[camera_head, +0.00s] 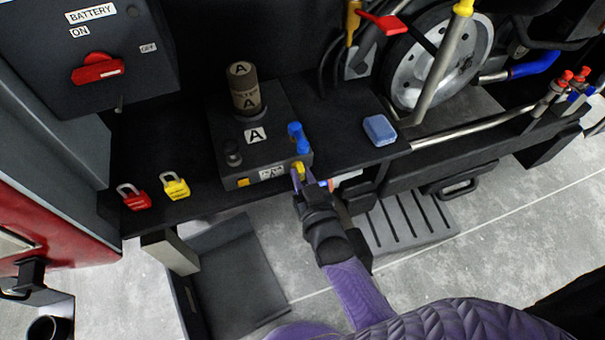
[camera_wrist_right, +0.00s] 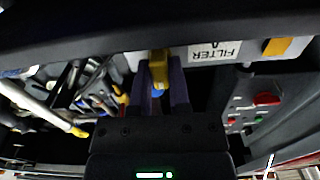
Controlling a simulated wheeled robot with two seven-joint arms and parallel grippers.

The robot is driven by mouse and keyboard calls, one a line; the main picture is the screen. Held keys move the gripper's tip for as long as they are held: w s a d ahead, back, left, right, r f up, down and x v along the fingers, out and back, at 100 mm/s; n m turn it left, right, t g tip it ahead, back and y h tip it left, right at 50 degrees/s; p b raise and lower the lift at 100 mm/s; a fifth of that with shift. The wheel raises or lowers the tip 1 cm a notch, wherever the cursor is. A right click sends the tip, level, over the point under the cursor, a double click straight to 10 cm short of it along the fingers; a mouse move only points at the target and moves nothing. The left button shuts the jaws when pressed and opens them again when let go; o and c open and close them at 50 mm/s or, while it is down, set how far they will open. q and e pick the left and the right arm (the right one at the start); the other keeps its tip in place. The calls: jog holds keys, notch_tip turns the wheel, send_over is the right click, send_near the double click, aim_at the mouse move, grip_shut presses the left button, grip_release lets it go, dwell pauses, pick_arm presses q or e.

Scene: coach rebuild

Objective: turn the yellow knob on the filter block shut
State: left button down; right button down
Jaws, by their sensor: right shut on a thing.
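The filter block (camera_head: 222,158) is a dark box on the black shelf, with a brown canister (camera_head: 246,100) marked A standing on it. The yellow knob (camera_head: 299,167) is at the front right corner of the block, below a blue fitting (camera_head: 298,138). My right gripper (camera_head: 302,179) reaches up from below and is shut on the knob. In the right wrist view the yellow knob (camera_wrist_right: 158,68) sits between the two purple-grey fingers, which partly hide it. A white FILTER label (camera_wrist_right: 214,51) is beside it. My left gripper is not in view.
A red padlock (camera_head: 136,201) and a yellow padlock (camera_head: 176,188) lie on the shelf to the left. A blue sponge-like block (camera_head: 380,129) lies to the right. A battery box with a red switch (camera_head: 97,69) is at upper left. A wheel (camera_head: 405,75) and pipes stand at upper right.

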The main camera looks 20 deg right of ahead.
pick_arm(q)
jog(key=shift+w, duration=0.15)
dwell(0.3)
pick_arm(e)
jog(key=c, duration=0.9)
grip_release()
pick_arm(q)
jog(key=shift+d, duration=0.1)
pick_arm(e)
jog(key=shift+o, duration=0.2)
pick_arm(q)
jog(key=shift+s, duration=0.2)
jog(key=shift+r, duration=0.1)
pick_arm(e)
jog(key=shift+s, duration=0.1)
